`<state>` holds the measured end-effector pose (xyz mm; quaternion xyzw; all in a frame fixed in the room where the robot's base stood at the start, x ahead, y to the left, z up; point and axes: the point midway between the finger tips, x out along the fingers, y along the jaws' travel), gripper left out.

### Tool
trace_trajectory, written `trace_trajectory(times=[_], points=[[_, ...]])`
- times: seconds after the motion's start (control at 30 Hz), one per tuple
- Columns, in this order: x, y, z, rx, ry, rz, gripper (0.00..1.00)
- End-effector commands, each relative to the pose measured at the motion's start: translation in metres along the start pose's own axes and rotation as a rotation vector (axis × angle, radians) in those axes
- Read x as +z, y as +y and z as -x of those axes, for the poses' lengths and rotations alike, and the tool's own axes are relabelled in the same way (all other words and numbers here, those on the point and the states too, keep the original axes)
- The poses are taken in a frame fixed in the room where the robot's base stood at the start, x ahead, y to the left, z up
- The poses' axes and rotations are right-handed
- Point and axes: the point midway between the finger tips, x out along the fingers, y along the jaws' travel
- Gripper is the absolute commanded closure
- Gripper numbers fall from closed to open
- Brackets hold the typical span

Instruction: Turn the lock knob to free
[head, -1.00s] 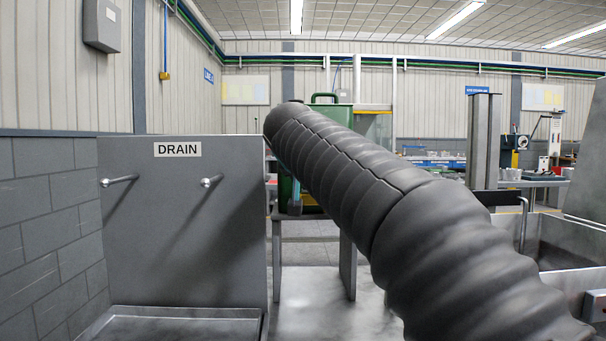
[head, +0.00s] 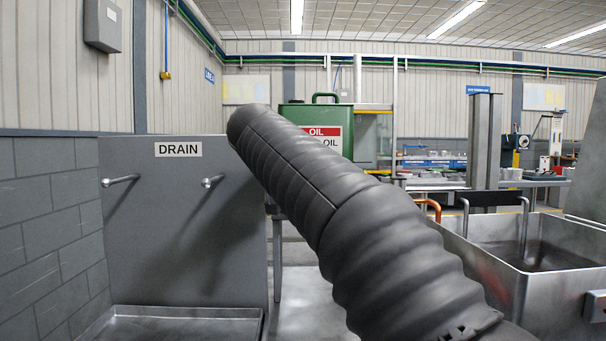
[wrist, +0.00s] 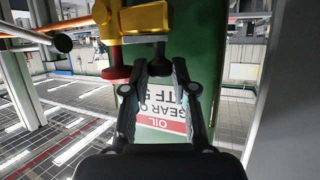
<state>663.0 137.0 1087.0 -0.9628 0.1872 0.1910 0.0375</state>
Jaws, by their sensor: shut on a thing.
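In the wrist view, my gripper (wrist: 159,68) has its fingers closed around a dark knob (wrist: 158,50). The knob sits beside a yellow block (wrist: 145,18); the fingers partly cover it, and I cannot read its turned position. A red knob (wrist: 116,73) stands just left of the fingers, apart from them. Behind is a green oil can (wrist: 222,60) with a white and red label, upside down in this view. In the head view the green can (head: 365,125) stands beyond my arm, which hides my gripper and the knob.
A grey panel marked DRAIN (head: 120,230) with two pegs stands at the left, above a metal tray (head: 170,311). A metal bin (head: 560,300) is at the right. In the wrist view, an orange bar (wrist: 60,27) and a black ball end (wrist: 63,43) lie left of the block.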

Motion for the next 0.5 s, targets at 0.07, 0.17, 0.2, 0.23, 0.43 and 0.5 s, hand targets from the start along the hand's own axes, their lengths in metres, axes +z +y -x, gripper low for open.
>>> trace_trajectory(times=[0.07,0.17,0.2,0.23,0.43,0.5], points=[[-0.001,-0.0043,0.0005,0.045,-0.001,-0.017,1.0],[-0.001,-0.0054,0.0001,0.105,0.0,-0.042,1.0],[-0.0006,-0.006,-0.0001,0.126,-0.001,-0.051,1.0],[-0.0006,-0.0061,-0.0003,0.141,-0.001,-0.057,1.0],[-0.0001,-0.0069,-0.0011,0.218,0.0,-0.09,1.0],[-0.0003,-0.007,-0.0009,0.233,0.0,-0.098,1.0]])
